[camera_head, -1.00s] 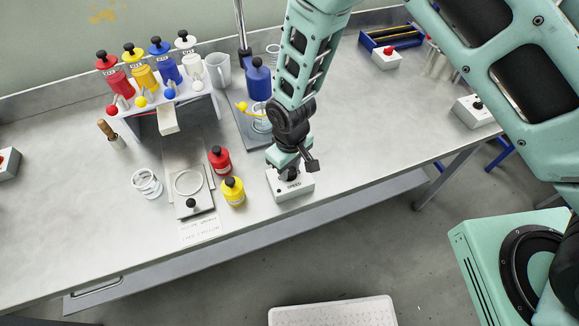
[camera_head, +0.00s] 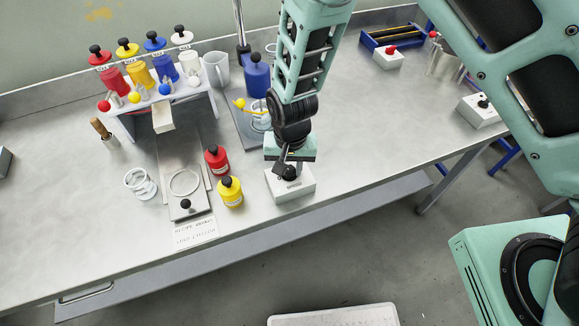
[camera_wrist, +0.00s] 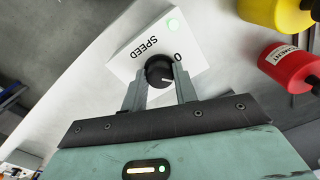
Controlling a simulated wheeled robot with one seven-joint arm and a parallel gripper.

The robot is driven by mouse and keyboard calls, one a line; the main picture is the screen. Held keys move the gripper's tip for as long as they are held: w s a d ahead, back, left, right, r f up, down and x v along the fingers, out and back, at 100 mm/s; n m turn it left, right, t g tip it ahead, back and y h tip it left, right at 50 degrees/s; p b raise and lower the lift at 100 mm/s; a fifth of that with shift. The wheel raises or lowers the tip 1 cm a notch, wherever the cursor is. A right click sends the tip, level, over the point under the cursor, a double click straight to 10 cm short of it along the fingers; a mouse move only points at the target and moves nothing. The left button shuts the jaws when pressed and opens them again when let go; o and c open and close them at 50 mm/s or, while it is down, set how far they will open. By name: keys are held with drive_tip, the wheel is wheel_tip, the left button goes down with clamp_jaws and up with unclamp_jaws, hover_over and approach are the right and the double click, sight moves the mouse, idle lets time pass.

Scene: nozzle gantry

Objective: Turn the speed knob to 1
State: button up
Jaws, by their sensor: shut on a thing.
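The speed box (camera_head: 299,187) is a white box near the front edge of the bench. In the wrist view its face (camera_wrist: 137,52) reads SPEED, with a 0 mark beside the knob and a lit green light. The black speed knob (camera_wrist: 160,70) has a white pointer line; which mark it points to is hard to tell. My gripper (camera_wrist: 159,84) is shut on the knob, one finger on each side. In the head view my gripper (camera_head: 289,165) is over the box and partly hides the knob.
A red bottle (camera_head: 217,160) and a yellow bottle (camera_head: 230,192) stand just left of the box. A sliding plate with a ring (camera_head: 186,207) lies further left. Another white box with a red button (camera_head: 388,58) stands at the back. Bench right of the speed box is clear.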

sight(291, 170)
drive_tip(key=shift+m, duration=0.9)
drive_tip(key=o, duration=1)
drive_tip(key=shift+r, duration=0.1)
wheel_tip(291, 170, up, 17)
drive_tip(key=b, duration=0.3)
drive_tip(key=shift+d+r, duration=0.15)
drive_tip(key=shift+s, duration=0.15)
